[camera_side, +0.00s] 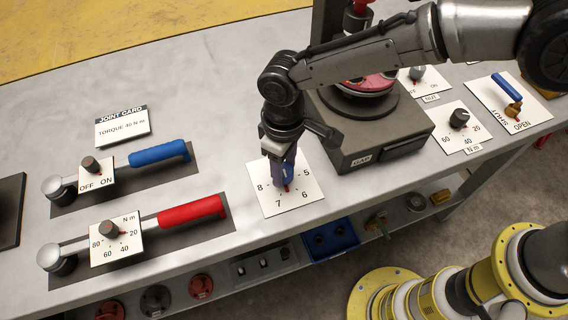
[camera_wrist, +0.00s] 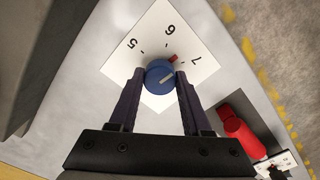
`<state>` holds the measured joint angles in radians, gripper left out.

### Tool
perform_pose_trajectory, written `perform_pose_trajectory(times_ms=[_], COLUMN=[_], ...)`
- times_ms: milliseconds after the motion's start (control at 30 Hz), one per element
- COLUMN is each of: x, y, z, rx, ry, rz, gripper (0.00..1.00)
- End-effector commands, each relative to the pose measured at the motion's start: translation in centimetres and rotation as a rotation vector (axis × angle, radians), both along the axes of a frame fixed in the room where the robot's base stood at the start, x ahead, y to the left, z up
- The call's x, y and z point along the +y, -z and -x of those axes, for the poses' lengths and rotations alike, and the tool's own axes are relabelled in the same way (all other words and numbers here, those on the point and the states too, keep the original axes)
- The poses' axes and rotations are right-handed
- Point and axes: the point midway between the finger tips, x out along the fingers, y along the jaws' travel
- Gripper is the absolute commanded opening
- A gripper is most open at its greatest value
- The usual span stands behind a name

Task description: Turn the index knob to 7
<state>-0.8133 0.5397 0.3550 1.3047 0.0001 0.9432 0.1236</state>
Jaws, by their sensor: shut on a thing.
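The index knob (camera_wrist: 160,70) is a blue round knob with a pale line on its top, standing on a white square dial plate (camera_side: 261,172). In the wrist view the numerals 5, 6 and 7 show; the side view also shows 8. A red pointer (camera_wrist: 173,58) at the knob's edge lies between 6 and 7. My gripper (camera_wrist: 159,75) points down over the plate, its two dark fingers shut on opposite sides of the knob. In the side view my gripper (camera_side: 284,178) hides most of the knob.
A grey box (camera_side: 371,135) with a round pink-topped fixture stands right behind the plate. A red-handled wrench (camera_side: 190,211) and a blue-handled one (camera_side: 158,153) lie to the left. The bench's front edge is close to the plate, with a blue bin (camera_side: 330,238) below.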

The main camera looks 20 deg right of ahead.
Motion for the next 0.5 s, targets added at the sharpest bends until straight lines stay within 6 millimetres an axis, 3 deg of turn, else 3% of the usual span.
perform_pose_trajectory(times_ms=[500], x=[0.11], y=[-0.19], z=[-0.08], rx=[-0.003], ry=[0.355], rz=[-0.004], gripper=[0.0])
